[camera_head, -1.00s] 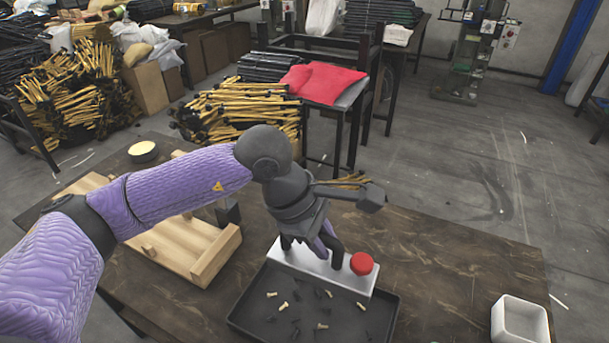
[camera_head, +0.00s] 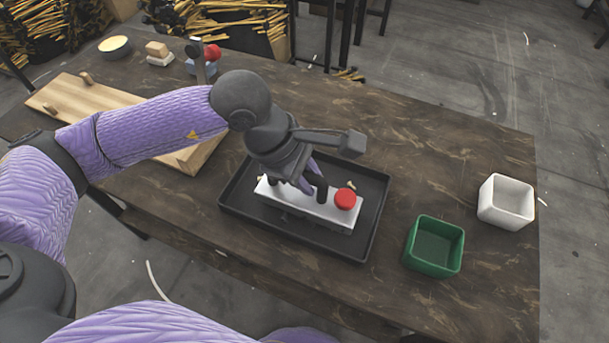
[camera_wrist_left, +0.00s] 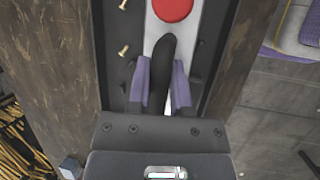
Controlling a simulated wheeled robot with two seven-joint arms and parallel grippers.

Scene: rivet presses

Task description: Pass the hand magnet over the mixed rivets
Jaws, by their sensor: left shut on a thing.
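The hand magnet (camera_head: 287,199) is a white bar with a red knob (camera_head: 345,199) at its right end and a dark handle. My left gripper (camera_head: 314,190) is shut on the handle and holds the bar over the black tray (camera_head: 364,240). I cannot tell whether the bar touches the tray floor. In the left wrist view the gripper (camera_wrist_left: 161,92) grips the dark handle, with the white bar (camera_wrist_left: 152,38) beneath. Brass rivets (camera_wrist_left: 123,50) and dark ones lie in the tray beside the bar. The bar hides most of the rivets in the head view. My right gripper is not in view.
A green bin (camera_head: 434,246) and a white bin (camera_head: 506,202) stand right of the tray. A wooden board (camera_head: 80,104) lies at the left, partly under my arm. A small red-topped device (camera_head: 212,53) and a round tin (camera_head: 115,46) are at the back. The table's right rear is clear.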

